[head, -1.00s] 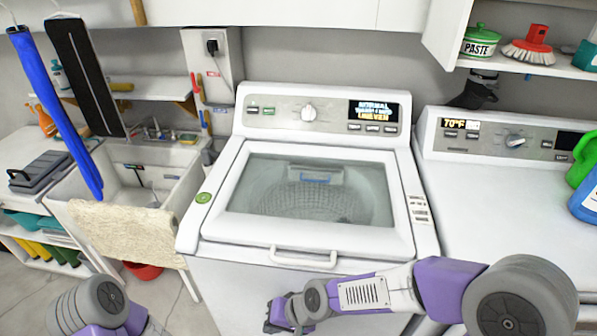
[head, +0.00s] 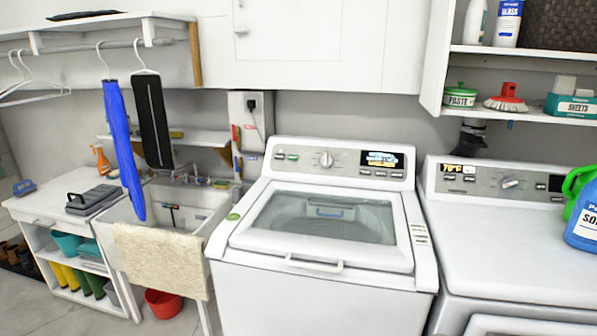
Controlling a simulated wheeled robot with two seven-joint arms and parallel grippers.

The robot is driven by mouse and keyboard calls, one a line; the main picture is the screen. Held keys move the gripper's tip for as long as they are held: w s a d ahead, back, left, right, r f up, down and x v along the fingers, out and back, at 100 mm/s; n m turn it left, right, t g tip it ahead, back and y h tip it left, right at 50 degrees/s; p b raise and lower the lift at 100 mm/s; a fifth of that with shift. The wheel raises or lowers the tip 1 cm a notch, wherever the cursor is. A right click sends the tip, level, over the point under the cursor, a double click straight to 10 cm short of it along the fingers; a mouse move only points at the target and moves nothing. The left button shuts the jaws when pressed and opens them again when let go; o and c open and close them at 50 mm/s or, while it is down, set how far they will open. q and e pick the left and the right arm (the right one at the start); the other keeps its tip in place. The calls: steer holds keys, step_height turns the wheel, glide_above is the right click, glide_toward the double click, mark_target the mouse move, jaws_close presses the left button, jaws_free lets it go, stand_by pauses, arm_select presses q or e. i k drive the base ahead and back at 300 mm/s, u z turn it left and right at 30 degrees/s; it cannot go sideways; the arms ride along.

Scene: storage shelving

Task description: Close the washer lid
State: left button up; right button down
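The white top-load washer (head: 322,240) stands in the middle of the head view. Its lid (head: 320,259) has a clear glass window and a white front handle (head: 314,264). The lid lies flat over the tub opening and looks shut, and the tub shows dimly through the glass. The control panel (head: 339,161) with a knob and a lit display is behind it. Neither of my grippers is in the view.
A dryer (head: 510,235) stands right of the washer, with a blue bottle (head: 584,225) on top. Left is a sink (head: 190,200) with a beige towel (head: 160,256) over its front. Open shelves (head: 530,113) hang at upper right.

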mark_target(398, 257)
steer(key=u, duration=0.1)
steer(key=i, duration=0.85)
steer(key=z, duration=0.05)
